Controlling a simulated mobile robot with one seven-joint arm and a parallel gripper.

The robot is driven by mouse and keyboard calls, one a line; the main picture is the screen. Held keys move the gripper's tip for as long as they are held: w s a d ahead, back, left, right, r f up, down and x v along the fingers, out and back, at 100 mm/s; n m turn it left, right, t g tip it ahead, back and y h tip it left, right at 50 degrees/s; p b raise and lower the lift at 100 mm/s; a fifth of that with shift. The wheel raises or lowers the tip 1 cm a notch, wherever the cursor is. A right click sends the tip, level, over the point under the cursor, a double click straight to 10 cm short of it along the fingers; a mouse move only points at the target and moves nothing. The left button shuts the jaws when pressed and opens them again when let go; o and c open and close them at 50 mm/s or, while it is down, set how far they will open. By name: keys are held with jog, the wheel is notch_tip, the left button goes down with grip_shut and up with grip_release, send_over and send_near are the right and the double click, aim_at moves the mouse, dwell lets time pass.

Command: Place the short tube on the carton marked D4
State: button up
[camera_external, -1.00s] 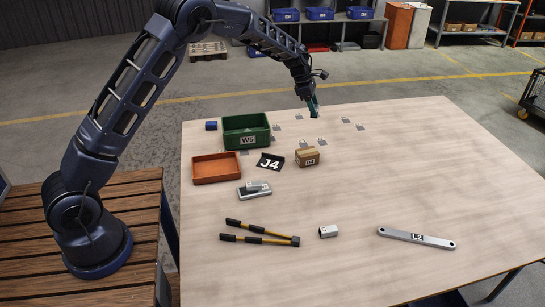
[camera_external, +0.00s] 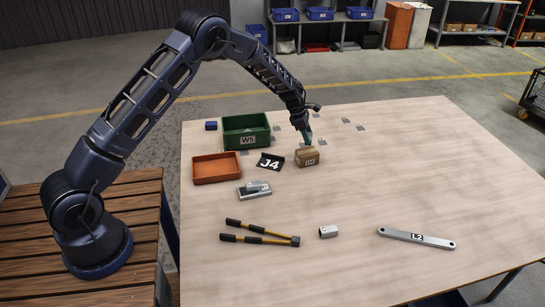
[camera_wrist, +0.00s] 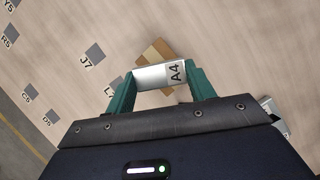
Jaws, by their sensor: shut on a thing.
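A short silver tube marked A4 (camera_wrist: 158,76) lies crosswise between the green fingers of my gripper (camera_wrist: 160,80), which is shut on it. In the external view my gripper (camera_external: 308,141) points down just above the back of the carton marked D4 (camera_external: 307,158), a small brown box on the table. The held tube cannot be made out there. In the wrist view the carton (camera_wrist: 154,50) shows partly behind the tube, which hides much of it. I cannot tell whether the tube touches the carton.
Another short silver piece (camera_external: 328,231), yellow-black handles (camera_external: 258,236) and an L2 bar (camera_external: 416,238) lie in front.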

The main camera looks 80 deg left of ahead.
jog(key=shift+f, duration=2.5)
jog(key=shift+f, duration=0.15)
jog(key=o, duration=1)
